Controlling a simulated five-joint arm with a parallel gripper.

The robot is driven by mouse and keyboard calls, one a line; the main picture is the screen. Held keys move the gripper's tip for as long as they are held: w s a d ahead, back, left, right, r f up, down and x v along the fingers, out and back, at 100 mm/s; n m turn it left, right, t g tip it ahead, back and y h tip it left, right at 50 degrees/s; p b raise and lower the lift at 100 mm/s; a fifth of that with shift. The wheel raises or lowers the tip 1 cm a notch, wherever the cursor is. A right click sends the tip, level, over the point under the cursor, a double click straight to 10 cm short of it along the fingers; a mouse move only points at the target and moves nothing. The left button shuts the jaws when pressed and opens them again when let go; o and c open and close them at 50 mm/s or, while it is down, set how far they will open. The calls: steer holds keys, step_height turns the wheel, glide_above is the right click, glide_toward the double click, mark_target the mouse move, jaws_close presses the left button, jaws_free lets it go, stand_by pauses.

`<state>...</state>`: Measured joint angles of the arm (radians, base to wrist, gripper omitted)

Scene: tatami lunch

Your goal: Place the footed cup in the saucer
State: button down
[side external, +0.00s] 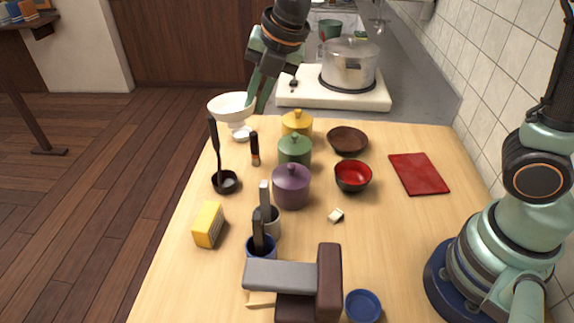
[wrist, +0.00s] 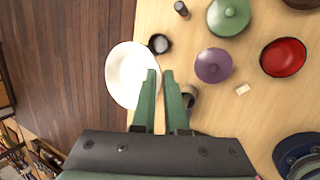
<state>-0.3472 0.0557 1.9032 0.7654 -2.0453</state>
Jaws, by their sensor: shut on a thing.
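The footed cup (side external: 232,106) is a wide white bowl on a narrow stem and foot. My gripper (side external: 257,100) is shut on its rim and holds it at the far left side of the table. In the wrist view the cup (wrist: 127,75) lies left of the fingertips (wrist: 160,75), overlapping the table's left edge and the floor. The likely saucer is a small round blue dish (side external: 362,306) at the near edge of the side view. It looks empty. I cannot make it out in the wrist view.
Yellow (side external: 297,124), green (side external: 294,150) and purple (side external: 291,187) lidded pots stand mid-table. A red bowl (side external: 353,177) and brown bowl (side external: 347,141) sit right.

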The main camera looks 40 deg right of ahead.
steer(key=w+d+m+h, duration=0.1)
steer(key=w+d+m, duration=0.15)
steer(key=d, duration=1.15)
steer(key=m+t+h, duration=0.1)
steer(key=m+h, duration=0.2)
steer(key=m, duration=0.1)
glide_above(350, 147)
step_height(350, 147, down, 19)
steer(key=shift+s+r, duration=0.1)
steer(key=c, duration=1.2)
jaws_free()
steer(key=shift+f, duration=0.2)
steer(key=shift+c, duration=0.2)
steer(key=o, duration=0.3)
